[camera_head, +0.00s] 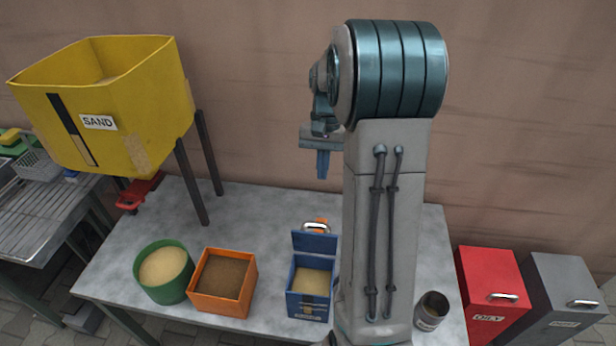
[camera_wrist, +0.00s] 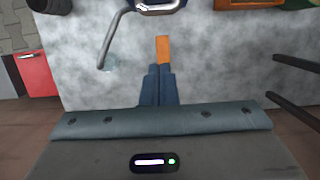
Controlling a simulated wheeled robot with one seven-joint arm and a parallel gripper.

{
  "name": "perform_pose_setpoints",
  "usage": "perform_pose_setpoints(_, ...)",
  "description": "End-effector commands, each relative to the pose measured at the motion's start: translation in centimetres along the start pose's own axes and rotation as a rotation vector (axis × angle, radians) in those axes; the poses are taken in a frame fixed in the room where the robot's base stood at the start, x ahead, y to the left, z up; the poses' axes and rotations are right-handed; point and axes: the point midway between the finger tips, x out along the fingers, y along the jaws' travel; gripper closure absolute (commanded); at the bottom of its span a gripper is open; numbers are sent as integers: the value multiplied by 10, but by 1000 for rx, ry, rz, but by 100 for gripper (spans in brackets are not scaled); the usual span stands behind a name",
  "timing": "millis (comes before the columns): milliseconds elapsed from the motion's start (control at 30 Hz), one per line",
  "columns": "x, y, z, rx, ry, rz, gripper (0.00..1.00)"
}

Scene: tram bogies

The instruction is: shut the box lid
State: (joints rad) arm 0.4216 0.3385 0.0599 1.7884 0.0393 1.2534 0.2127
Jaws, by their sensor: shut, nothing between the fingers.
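The blue box (camera_head: 308,303) stands on the table with sand-coloured material inside. Its blue lid (camera_head: 312,242) is open, standing up at the back edge, with a metal handle (camera_head: 315,228) on it.
A small orange piece (camera_wrist: 162,49) lies behind the lid. Left of the box are an orange box (camera_head: 222,309) and a green tub (camera_head: 161,292); a can (camera_head: 431,311) stands right. The yellow sand hopper (camera_head: 150,110) rises at left.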

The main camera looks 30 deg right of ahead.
Motion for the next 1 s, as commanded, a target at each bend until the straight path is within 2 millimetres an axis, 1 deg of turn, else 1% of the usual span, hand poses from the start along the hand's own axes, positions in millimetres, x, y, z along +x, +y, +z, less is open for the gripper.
perform_pose_setpoints(33,-7,2,-4,14,-12,-2,100)
perform_pose_setpoints(100,-7,4,-8,26,-20,-4,100)
perform_pose_setpoints(167,-5,4,-9,30,-25,-5,100)
perform_pose_setpoints(267,5,3,-10,30,-26,-4,100)
perform_pose_setpoints(367,22,3,-8,27,-28,-3,100)
perform_pose_setpoints(700,95,3,-6,28,-29,-4,100)
perform_pose_setpoints(900,98,3,20,30,-23,-5,100)
perform_pose_setpoints(1000,100,3,27,30,-23,-5,100)
